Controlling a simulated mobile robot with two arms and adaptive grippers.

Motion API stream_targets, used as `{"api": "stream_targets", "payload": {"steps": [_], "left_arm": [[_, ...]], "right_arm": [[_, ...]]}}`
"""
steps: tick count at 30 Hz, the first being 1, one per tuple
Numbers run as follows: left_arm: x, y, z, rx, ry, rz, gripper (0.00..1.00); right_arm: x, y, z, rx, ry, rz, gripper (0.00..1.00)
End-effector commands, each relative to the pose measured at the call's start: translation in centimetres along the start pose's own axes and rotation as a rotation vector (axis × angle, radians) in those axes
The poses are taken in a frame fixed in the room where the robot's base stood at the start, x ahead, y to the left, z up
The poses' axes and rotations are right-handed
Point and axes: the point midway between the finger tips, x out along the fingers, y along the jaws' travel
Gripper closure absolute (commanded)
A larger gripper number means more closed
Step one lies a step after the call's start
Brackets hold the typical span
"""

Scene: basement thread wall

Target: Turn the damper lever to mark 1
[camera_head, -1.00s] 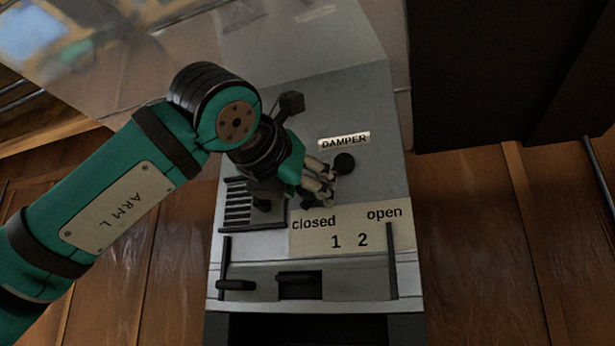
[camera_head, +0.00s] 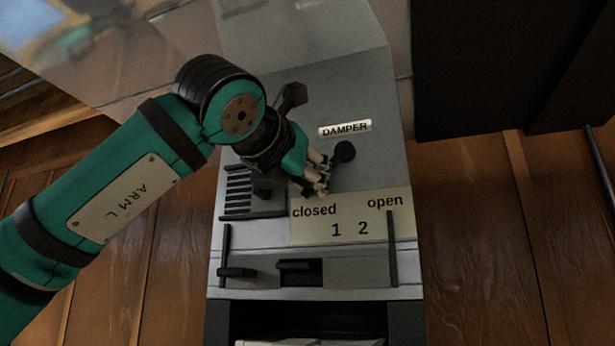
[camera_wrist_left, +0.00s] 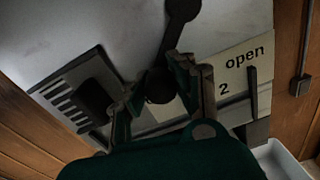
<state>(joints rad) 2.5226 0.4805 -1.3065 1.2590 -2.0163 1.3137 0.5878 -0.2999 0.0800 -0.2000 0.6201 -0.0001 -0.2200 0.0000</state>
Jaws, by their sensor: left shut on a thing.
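The damper lever is dark, with a round pivot (camera_head: 344,151) just below the DAMPER label (camera_head: 345,128). Its arm slants down and left into my left gripper (camera_head: 322,180), towards the "closed" end of the scale plate (camera_head: 351,216), left of mark 1. The plate reads closed, 1, 2, open. In the left wrist view, the lever arm (camera_wrist_left: 173,38) ends in a dark round knob (camera_wrist_left: 158,86) between the fingers of my left gripper (camera_wrist_left: 160,82). The gripper is shut on the lever; its contact is partly hidden. Mark 1 is not visible there. My right gripper is out of view.
A slotted grille (camera_head: 239,192) with a dark knob lies left of the lever. Below the plate are a dark slot (camera_head: 300,272) and upright black bars (camera_head: 391,249). A large dark cabinet (camera_head: 480,70) stands right. The panel right of the pivot is clear.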

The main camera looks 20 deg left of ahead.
Motion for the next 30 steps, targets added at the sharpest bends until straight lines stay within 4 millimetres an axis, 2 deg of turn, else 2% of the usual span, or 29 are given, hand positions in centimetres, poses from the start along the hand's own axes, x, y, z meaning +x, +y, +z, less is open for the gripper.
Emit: {"api": "stream_targets", "payload": {"steps": [5,11,21,30], "left_arm": [[0.0,0.0,0.0,-0.003,-0.001,0.000,1.00],[0.0,-0.4,-0.5,-0.050,-0.004,-0.001,1.00],[0.0,-1.8,-1.4,-0.265,-0.014,0.002,1.00],[0.1,-3.0,-1.4,-0.440,-0.022,0.003,1.00]], "right_arm": [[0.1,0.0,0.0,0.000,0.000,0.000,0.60],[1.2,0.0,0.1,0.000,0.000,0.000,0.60],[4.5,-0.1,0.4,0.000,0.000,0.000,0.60],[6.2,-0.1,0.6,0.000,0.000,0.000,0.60]]}}
